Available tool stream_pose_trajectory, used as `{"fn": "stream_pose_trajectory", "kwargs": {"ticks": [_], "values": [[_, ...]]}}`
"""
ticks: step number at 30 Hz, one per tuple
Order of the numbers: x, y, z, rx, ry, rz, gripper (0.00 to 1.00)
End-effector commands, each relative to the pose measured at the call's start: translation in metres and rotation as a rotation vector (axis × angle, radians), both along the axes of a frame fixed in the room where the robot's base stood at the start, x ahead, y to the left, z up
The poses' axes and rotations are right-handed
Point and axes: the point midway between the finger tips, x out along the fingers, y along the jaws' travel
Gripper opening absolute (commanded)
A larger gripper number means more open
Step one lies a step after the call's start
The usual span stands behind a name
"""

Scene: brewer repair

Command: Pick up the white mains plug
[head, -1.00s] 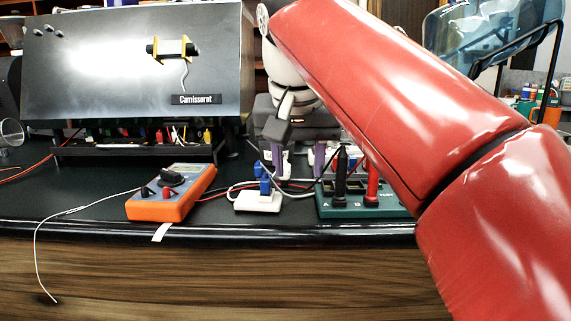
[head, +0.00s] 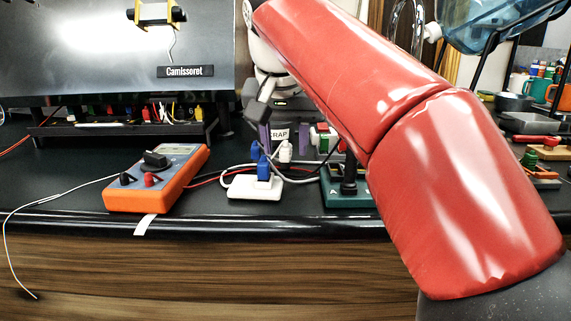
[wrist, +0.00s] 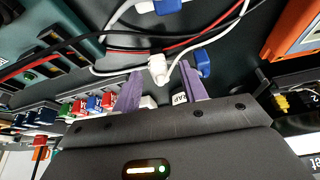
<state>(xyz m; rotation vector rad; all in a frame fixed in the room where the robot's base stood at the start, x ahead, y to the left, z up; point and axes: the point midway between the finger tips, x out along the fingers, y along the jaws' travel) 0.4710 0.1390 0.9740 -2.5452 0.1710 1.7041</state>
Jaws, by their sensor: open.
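The white mains plug (wrist: 158,68) lies on the dark bench with a white cable running from it. In the wrist view it is between the two purple fingertips of my gripper (wrist: 160,76), which are apart with visible space on both sides. In the head view the plug (head: 285,151) is small, below my gripper and behind a white socket block (head: 253,187). My red arm hides part of the bench to the right. I cannot tell exactly how high the fingertips are above the bench.
A blue plug (wrist: 203,62) is close beside the right finger in the wrist view. Red, black and white cables cross near the plug. An orange multimeter (head: 153,181) stands left, a green tester (head: 345,198) right. A box labelled as scrap (head: 280,134) is behind.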

Motion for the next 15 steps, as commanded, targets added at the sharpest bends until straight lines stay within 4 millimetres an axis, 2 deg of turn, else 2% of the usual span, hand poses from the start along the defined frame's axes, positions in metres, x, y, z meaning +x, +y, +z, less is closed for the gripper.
{"fn": "stream_pose_trajectory", "kwargs": {"ticks": [8,15], "values": [[0.0021,-0.0005,-0.0042,0.001,-0.002,0.0,0.43],[0.0019,-0.0005,-0.004,0.001,-0.002,0.0,0.14]]}}
